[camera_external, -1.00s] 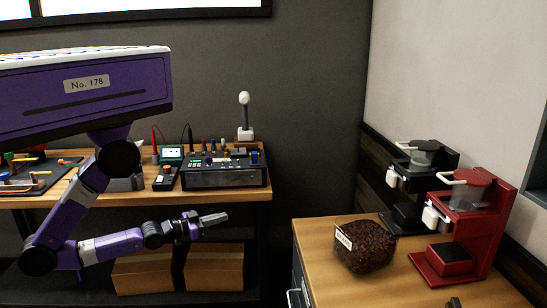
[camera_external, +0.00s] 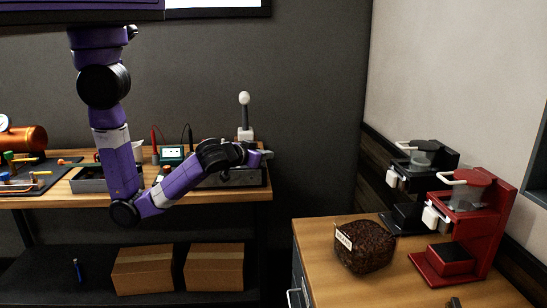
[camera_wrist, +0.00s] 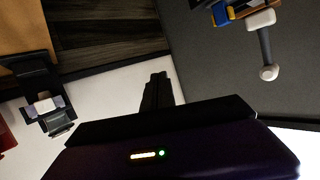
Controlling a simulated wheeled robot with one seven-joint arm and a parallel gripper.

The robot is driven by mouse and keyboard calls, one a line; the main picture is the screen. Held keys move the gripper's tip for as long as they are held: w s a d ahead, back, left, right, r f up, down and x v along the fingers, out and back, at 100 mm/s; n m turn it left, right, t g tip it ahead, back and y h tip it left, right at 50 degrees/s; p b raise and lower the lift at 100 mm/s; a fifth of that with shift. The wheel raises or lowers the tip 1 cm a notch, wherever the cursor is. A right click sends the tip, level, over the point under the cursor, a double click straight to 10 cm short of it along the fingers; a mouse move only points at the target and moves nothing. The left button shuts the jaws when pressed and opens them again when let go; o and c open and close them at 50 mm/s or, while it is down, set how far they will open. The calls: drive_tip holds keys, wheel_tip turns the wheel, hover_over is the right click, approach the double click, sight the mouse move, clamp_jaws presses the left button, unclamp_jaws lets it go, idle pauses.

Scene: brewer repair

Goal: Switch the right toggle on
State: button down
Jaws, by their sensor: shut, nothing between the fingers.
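In the wrist view my gripper (camera_wrist: 157,88) points at the pale wall, and a blue and yellow part (camera_wrist: 222,14) shows at the top edge.
A white-based stand with a round head (camera_external: 245,115) is behind the box; it also shows in the wrist view (camera_wrist: 265,45). A red brewer (camera_external: 480,220), a black brewer (camera_external: 408,213) and a coffee bean container (camera_external: 365,247) stand on the right counter. Two cardboard boxes (camera_external: 215,268) are below the bench.

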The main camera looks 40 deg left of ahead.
sight(237, 168)
drive_tip(key=s+a+f+n+g+y, duration=0.1)
drive_tip(key=s+a+n+g+y, duration=0.3)
drive_tip(key=a+n, duration=0.5)
drive_tip(key=s+a+y, duration=0.1)
drive_tip(key=s+y, duration=0.1)
drive_tip(key=y, duration=0.1)
drive_tip(key=shift+f+g, duration=0.2)
drive_tip(key=shift+g, duration=0.2)
drive_tip(key=shift+f, duration=0.1)
drive_tip(key=b+x, duration=0.2)
drive_tip(key=x, duration=1.1)
drive_tip(key=shift+w+a, duration=0.25)
drive_tip(key=shift+a, duration=0.1)
